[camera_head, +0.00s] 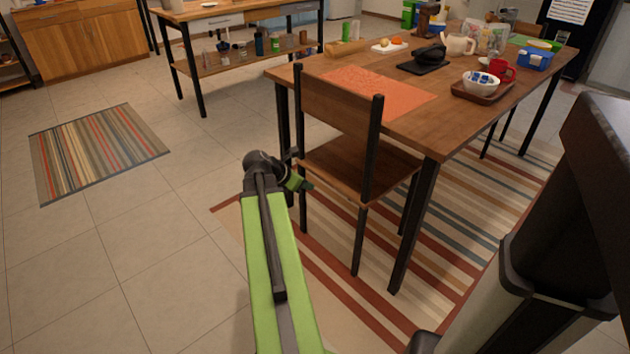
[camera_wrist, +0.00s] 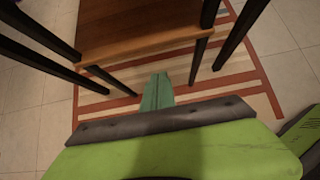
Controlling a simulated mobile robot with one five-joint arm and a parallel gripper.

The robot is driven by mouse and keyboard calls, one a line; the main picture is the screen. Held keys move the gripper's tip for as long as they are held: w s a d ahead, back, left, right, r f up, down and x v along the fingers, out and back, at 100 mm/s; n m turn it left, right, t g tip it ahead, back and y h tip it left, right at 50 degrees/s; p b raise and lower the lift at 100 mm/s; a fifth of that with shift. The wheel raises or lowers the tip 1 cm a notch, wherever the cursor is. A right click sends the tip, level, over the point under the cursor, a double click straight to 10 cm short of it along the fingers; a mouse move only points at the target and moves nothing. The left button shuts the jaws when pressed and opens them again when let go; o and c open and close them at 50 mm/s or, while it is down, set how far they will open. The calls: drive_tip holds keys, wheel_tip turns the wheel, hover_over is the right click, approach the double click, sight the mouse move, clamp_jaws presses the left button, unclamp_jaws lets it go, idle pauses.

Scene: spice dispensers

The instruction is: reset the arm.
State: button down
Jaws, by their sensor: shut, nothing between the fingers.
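My arm, with its long green link (camera_head: 275,270), reaches forward from the bottom of the head view. My gripper (camera_head: 305,185) is at its far end, small and partly hidden by the wrist joint, just in front of the wooden chair (camera_head: 345,172). In the wrist view my gripper (camera_wrist: 158,78) shows as a narrow green shape with its fingers together and nothing held. The chair also shows in the wrist view, with its seat (camera_wrist: 135,35) and black legs beyond the fingers. I cannot tell whether the gripper touches the chair.
A wooden table (camera_head: 420,125) stands behind the chair, bearing an orange mat (camera_head: 375,90), a tray (camera_head: 483,95) and kitchen items. A striped rug (camera_head: 340,280) lies beneath. The tiled floor (camera_head: 170,240) to the left is clear except for a small striped rug (camera_head: 95,150).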

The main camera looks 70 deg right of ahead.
idle(0.3)
drive_tip(key=w+a+n+t, duration=0.4)
drive_tip(key=w+a, duration=1.3)
drive_tip(key=w, duration=0.4)
drive_tip(key=w+a+f+t+y+p, duration=0.1)
drive_tip(key=w+a, duration=0.3)
drive_tip(key=a, duration=0.6)
drive_tip(key=w+a+f+t+y, duration=0.1)
drive_tip(key=w+a, duration=0.4)
drive_tip(key=a, duration=0.5)
drive_tip(key=s+a+f+m+g+y, duration=0.1)
drive_tip(key=s+a+f+m+y, duration=0.15)
drive_tip(key=a+m, duration=0.75)
drive_tip(key=s+a+f+m+g+y, duration=0.15)
drive_tip(key=a+m+y, duration=0.35)
drive_tip(key=a, duration=0.8)
wheel_tip(320, 180, up, 39)
drive_tip(key=m+h+p, duration=0.1)
drive_tip(key=m+p, duration=0.1)
drive_tip(key=p, duration=3.6)
drive_tip(key=shift+s+p, duration=0.2)
drive_tip(key=shift+p, duration=0.1)
drive_tip(key=shift+f, duration=0.15)
